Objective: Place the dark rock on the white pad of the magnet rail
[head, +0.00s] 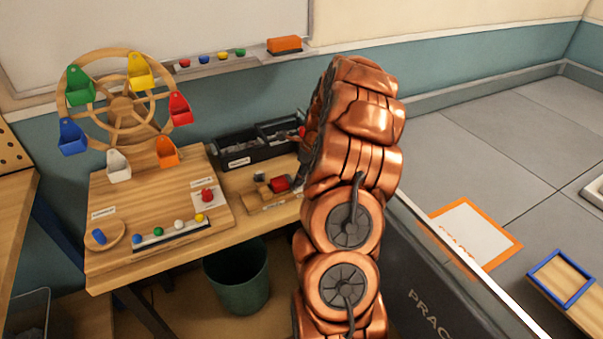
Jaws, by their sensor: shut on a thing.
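My copper arm fills the middle of the head view. My gripper (302,172) shows only in part, small and dark, at the arm's left edge. It points down over the right end of the wooden bench and is shut on a small dark thing, seemingly the dark rock, whose outline I cannot separate from the fingers. A low wooden rail with a red block (279,184) lies on the bench just left of the gripper, and looks like the magnet rail (263,205). Its white pad cannot be made out clearly; the arm hides part of this area.
A black divided bin (246,157) stands behind the rail. Left are a wooden wheel (128,108) with coloured buckets, a red button (207,195) and a strip of coloured balls (167,237). A green bucket (238,283) stands below. Right of the arm is a dark panel (425,285).

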